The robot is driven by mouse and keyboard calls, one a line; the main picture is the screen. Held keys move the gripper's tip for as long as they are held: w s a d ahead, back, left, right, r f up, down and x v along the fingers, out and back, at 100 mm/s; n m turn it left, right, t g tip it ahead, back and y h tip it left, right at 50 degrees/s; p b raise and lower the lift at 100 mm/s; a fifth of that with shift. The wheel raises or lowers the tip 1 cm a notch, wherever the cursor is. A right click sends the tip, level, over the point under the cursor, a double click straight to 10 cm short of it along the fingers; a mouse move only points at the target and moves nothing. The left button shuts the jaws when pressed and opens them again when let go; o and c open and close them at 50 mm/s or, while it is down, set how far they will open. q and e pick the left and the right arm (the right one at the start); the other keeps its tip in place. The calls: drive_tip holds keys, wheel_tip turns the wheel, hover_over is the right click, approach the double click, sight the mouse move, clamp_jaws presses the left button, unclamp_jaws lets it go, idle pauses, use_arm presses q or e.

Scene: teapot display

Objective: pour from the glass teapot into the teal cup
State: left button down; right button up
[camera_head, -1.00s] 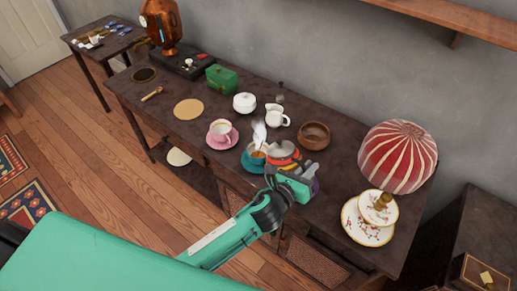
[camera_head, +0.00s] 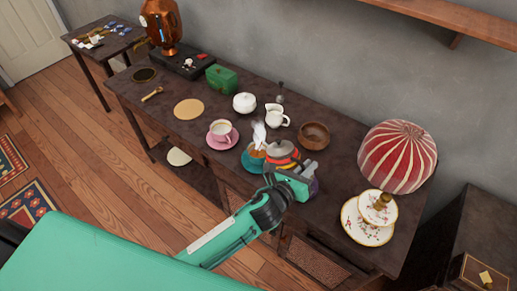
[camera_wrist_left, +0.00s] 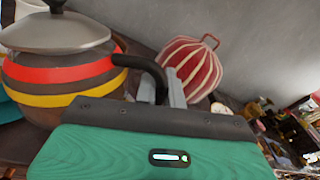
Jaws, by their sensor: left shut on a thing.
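The teapot (camera_head: 283,153) has a grey lid, a dark see-through body and red and yellow bands. It is close to upright, just right of the teal cup. My left gripper (camera_head: 306,178) is shut on its black handle, which also shows between the fingers (camera_wrist_left: 160,88) in the left wrist view. There the teapot (camera_wrist_left: 62,75) fills the left side. The teal cup (camera_head: 254,158) stands on a teal saucer (camera_head: 250,169) with orange-brown liquid at its top and white steam above. I cannot tell whether the teapot touches the table. My right gripper is out of view.
On the dark table (camera_head: 330,230), a pink cup (camera_head: 220,129) on its saucer, a white pot (camera_head: 244,102), a white jug (camera_head: 275,116) and a wooden bowl (camera_head: 315,135) stand nearby.

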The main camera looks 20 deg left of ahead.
use_arm(q)
drive_tip(key=shift+w+a+r, duration=0.1)
drive_tip(key=shift+a+r, duration=0.05)
drive_tip(key=shift+r, duration=0.05)
idle(0.7)
drive_tip(key=shift+w+a+r, duration=0.1)
idle(0.9)
drive_tip(key=shift+a+r+n+p, duration=0.1)
drive_tip(key=shift+n+p, duration=0.2)
idle(0.7)
drive_tip(key=shift+w+a+r, duration=0.1)
drive_tip(key=shift+w+a, duration=0.1)
idle(1.1)
